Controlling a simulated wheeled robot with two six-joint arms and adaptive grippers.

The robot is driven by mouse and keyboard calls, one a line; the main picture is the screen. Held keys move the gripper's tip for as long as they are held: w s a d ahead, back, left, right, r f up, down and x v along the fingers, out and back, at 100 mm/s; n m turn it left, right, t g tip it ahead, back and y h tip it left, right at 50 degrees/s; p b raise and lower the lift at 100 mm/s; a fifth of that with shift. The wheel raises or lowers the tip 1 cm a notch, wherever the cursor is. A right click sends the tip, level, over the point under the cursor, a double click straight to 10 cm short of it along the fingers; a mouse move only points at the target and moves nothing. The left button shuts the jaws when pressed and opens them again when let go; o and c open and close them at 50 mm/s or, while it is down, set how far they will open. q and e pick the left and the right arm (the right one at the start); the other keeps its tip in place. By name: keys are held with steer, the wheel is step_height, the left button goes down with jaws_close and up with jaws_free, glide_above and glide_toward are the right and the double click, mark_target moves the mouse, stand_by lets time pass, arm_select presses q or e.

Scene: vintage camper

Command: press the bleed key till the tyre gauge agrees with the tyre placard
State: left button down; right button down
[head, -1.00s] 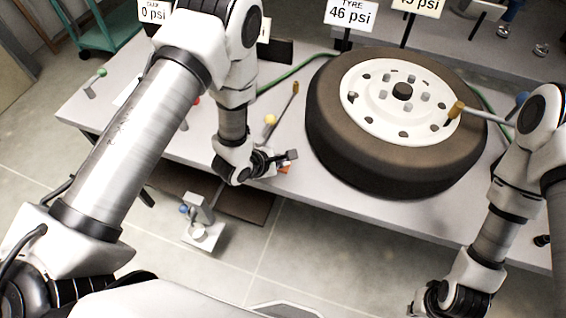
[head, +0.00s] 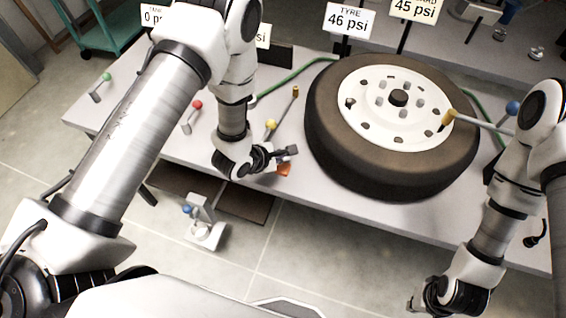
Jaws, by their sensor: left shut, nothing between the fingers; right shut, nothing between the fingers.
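The tyre gauge sign (head: 347,20) reads 46 psi at the back of the bench. The placard sign (head: 414,10), cut by the top edge, reads 45 psi. The tyre (head: 330,135) lies flat on the bench with its white wheel up. A small orange piece (head: 284,170), which looks like the bleed key, is at the bench's front edge, partly hidden by my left gripper. My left gripper (head: 291,152) is shut and empty just above it; I cannot tell if they touch. My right gripper (head: 416,303) is shut and empty, low in front of the bench.
Levers with green (head: 106,76), red (head: 197,104), yellow (head: 270,124) and blue (head: 513,107) knobs stand on the bench. A yellow-tipped rod (head: 450,116) reaches over the wheel's right side. A green hose (head: 290,76) runs behind the tyre. Another sign (head: 154,17) reads 0 psi, partly hidden.

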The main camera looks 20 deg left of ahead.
arm_select(q)
step_height(320, 180, up, 3)
steer(key=shift+f+p, duration=0.15)
steer(key=shift+p, duration=0.75)
steer(key=shift+f, duration=0.1)
stand_by(2.0)
